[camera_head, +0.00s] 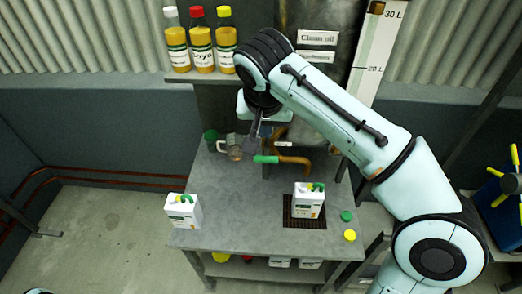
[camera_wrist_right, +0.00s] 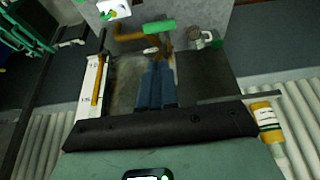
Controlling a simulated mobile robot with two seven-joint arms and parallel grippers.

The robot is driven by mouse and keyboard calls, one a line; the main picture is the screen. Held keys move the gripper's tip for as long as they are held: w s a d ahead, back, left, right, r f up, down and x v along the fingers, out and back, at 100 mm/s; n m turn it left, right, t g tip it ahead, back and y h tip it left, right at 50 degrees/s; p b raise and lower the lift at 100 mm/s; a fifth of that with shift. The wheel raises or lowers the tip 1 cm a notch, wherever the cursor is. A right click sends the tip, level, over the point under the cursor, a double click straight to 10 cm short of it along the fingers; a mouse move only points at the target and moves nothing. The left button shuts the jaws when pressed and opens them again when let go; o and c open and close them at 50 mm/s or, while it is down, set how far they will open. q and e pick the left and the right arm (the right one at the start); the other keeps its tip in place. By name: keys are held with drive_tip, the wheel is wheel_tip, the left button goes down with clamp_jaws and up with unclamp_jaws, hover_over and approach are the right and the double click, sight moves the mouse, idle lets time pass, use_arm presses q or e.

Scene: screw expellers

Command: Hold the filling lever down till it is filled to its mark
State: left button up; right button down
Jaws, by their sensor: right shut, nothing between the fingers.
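The filling lever has a green handle (camera_head: 266,159) and shows beyond my fingertips in the right wrist view (camera_wrist_right: 160,27). My right gripper (camera_head: 251,150) is beside the handle's left end, shut and empty; its closed blue-grey fingers (camera_wrist_right: 155,66) point toward the lever. A gap shows between fingertips and handle in the wrist view; contact cannot be told from the head view. An orange-brown pipe (camera_head: 296,161) is beside the lever. A white canister (camera_head: 309,203) with a green and yellow top stands upright on a dark grate (camera_head: 303,222). Its fill level is not visible. My left gripper is not in view.
Another white canister (camera_head: 183,211) stands at the table's left edge. Green (camera_head: 346,216) and yellow (camera_head: 350,235) caps lie right. Bottles (camera_head: 202,45) line the shelf. A litre gauge (camera_head: 376,50) stands behind.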

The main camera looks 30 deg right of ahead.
sight(266, 157)
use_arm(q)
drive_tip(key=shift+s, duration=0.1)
use_arm(e)
drive_tip(key=shift+d, duration=0.1)
drive_tip(key=shift+f, duration=0.15)
drive_tip(key=b+x, duration=0.1)
drive_tip(key=x, duration=0.5)
drive_tip(key=b+x, duration=0.1)
drive_tip(key=x, duration=0.5)
drive_tip(key=shift+s+f, duration=0.1)
drive_tip(key=shift+f, duration=0.35)
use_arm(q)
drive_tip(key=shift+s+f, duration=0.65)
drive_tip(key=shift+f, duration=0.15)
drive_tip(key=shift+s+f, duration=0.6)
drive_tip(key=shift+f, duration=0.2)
use_arm(e)
drive_tip(key=shift+f, duration=0.5)
